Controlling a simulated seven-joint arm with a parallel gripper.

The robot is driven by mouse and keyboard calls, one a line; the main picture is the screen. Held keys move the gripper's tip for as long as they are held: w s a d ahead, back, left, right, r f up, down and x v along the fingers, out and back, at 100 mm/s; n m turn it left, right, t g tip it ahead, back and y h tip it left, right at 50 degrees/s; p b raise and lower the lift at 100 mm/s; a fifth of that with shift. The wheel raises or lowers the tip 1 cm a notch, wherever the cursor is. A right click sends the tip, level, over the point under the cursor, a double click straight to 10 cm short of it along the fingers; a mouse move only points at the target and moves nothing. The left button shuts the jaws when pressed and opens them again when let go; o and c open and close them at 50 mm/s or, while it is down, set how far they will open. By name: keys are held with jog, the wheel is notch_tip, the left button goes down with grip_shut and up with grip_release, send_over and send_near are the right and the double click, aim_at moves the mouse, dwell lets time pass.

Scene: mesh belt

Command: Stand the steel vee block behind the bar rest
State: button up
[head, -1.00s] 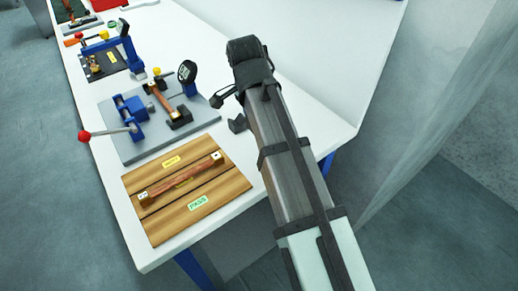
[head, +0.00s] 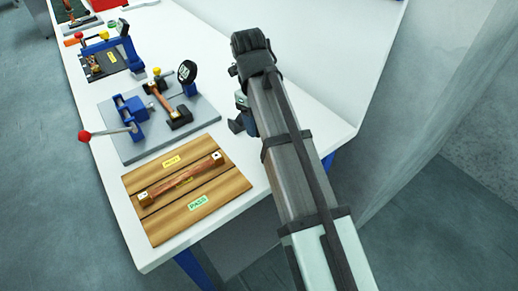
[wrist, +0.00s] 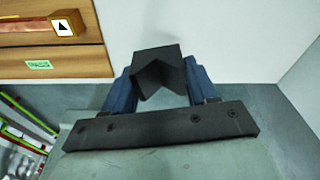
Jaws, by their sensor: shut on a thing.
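The steel vee block (wrist: 158,72) is a dark grey block with a V-shaped notch, seen between the two blue fingers of my gripper (wrist: 158,88) in the wrist view. The fingers are shut on its sides. In the head view the block (head: 236,126) shows as a small dark shape at the white bench top, beside my gripper (head: 244,115), partly hidden by my arm. I cannot tell whether it still touches the bench. A copper bar (head: 160,97) leans on a dark rest (head: 180,117) on the grey plate, left of my gripper; this looks like the bar rest.
The grey plate (head: 133,152) also carries a blue clamp with a red-knobbed lever (head: 85,135) and a round dial gauge (head: 187,72). A wooden board (head: 220,189) with a copper bar lies in front. Bare bench lies around my gripper and towards the wall.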

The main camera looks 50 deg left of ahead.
aim_at(260, 151)
jog(key=shift+f+m, duration=0.1)
jog(key=shift+m, duration=1.1)
jog(key=shift+f, duration=3.9)
jog(key=o, duration=1.4)
jog(key=shift+f, duration=0.15)
jog(key=shift+a+r, duration=0.2)
jog(key=shift+r, duration=1.1)
jog(key=shift+a+r, duration=0.15)
jog(key=shift+r, duration=1.15)
jog(key=shift+a+r, duration=0.2)
jog(key=shift+r, duration=1.1)
